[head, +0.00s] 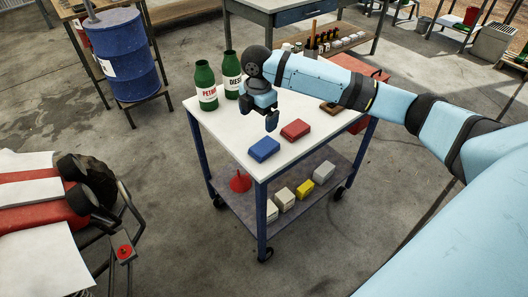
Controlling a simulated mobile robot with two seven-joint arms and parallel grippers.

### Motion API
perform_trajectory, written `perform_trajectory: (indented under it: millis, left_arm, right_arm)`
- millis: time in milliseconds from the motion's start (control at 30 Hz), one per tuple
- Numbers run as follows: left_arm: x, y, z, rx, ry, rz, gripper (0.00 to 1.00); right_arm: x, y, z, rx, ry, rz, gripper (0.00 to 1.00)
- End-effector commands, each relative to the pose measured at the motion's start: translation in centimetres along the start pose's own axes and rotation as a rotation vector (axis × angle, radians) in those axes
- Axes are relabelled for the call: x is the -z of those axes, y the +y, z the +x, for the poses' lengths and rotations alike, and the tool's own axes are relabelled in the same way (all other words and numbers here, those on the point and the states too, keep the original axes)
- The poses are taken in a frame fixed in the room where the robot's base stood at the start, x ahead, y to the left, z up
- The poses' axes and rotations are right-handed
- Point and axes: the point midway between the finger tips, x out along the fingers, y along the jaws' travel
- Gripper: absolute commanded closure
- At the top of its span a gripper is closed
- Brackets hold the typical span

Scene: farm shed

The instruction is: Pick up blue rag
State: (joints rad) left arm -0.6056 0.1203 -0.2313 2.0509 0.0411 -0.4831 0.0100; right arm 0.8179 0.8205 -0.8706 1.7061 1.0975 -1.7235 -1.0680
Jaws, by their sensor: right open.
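The blue rag (264,149) is a folded block lying flat on the white top of a wheeled cart (212,136), near its front edge. A red rag (295,130) of similar shape lies behind it to the right. My right gripper (258,121) points down over the cart, behind the blue rag in the picture. It is open with nothing between its fingers, and apart from the rag. My left gripper is not in view.
Two green bottles, labelled petrol (206,88) and diesel (231,76), stand left of my right gripper. A brown item (329,108) lies at the cart's right side. The lower shelf holds a red funnel (240,182) and several small boxes. A blue barrel (121,55) stands back left.

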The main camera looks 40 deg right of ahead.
Motion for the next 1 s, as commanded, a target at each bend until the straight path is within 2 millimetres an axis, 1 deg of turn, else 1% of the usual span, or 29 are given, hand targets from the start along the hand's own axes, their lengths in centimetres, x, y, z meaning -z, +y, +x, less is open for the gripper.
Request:
perform_trajectory:
  millis: [33, 100, 200, 300, 400, 567, 633, 900, 1000]
  left_arm:
    - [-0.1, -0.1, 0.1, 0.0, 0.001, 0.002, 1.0]
    - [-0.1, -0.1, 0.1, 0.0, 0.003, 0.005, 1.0]
    - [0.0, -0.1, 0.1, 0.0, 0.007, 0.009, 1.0]
    - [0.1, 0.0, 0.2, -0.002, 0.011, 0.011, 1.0]
    - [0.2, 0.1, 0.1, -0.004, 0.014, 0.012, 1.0]
    - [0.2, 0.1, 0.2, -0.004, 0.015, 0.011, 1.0]
    - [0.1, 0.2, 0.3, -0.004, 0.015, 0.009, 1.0]
    - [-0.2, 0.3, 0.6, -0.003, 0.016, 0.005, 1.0]
    - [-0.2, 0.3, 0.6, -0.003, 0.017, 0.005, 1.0]
  right_arm:
    - [0.0, -0.1, 1.1, 0.005, 0.001, 0.0, 0.04]
    - [0.1, -0.1, 2.6, 0.005, 0.002, -0.001, 0.04]
    - [0.1, -0.1, 4.6, 0.003, 0.001, 0.0, 0.04]
    - [0.1, -0.1, 6.2, 0.002, 0.002, 0.001, 0.04]
    - [0.1, 0.0, 7.2, 0.0, 0.002, 0.001, 0.04]
    - [0.1, -0.1, 8.0, -0.001, 0.001, 0.001, 0.04]
    - [0.1, -0.1, 8.6, 0.0, 0.002, 0.001, 0.04]
    - [0.1, -0.3, 12.4, -0.001, 0.001, 0.001, 0.04]
    - [0.1, -0.3, 12.9, -0.001, 0.001, 0.001, 0.04]
